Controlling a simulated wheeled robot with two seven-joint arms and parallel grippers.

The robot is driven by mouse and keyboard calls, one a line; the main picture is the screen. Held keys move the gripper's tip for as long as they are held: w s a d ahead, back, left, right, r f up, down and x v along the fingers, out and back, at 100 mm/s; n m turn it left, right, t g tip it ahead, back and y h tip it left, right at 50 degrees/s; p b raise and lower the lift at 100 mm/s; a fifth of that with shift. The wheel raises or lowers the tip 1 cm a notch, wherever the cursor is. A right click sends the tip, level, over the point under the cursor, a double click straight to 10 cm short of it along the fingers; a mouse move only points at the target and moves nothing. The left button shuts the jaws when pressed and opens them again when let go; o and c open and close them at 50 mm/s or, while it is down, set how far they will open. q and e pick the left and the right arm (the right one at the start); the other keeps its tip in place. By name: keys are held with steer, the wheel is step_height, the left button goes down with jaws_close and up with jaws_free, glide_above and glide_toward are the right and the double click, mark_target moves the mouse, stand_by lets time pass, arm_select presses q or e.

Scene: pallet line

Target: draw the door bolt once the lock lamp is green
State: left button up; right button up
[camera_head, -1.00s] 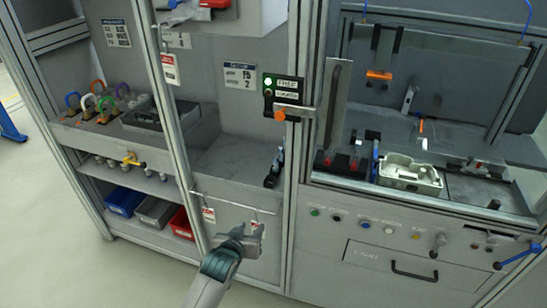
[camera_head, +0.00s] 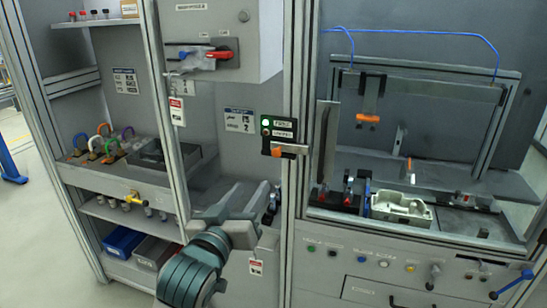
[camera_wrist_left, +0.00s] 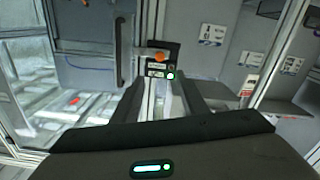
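The lock box (camera_head: 280,134) is on the post between the two bays, and its upper lamp (camera_head: 265,122) is lit green. Below it is the metal door bolt (camera_head: 293,148) with an orange knob (camera_head: 277,152). The clear door's dark handle (camera_head: 326,142) is just right of it. In the left wrist view the green lamp (camera_wrist_left: 170,76) and orange knob (camera_wrist_left: 160,57) show beyond the fingers. My left gripper (camera_head: 252,192) is open and empty, below the bolt and apart from it. My right gripper is out of view.
A grey cabinet with a red rotary handle (camera_head: 219,54) hangs upper left. Coloured padlocks (camera_head: 100,145) sit on the left shelf, with bins (camera_head: 122,240) below. A pale casting (camera_head: 402,210) lies in the right bay. Hanging tags (camera_head: 176,112) are near the left post.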

arm_select(q)
steer(key=p, duration=0.2)
glide_toward(275, 153)
steer(key=p+x, duration=0.1)
steer(key=x, duration=0.6)
steer(key=shift+w+d+p, duration=0.15)
steer(key=shift+w+p, duration=0.1)
steer(key=shift+p, duration=0.15)
steer(key=shift+w+d, duration=0.1)
steer(key=shift+w, duration=0.35)
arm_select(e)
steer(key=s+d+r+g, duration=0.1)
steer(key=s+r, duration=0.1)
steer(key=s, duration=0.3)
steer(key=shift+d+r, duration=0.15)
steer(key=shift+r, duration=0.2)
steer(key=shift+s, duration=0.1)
arm_select(q)
steer(key=c, duration=1)
jaws_close()
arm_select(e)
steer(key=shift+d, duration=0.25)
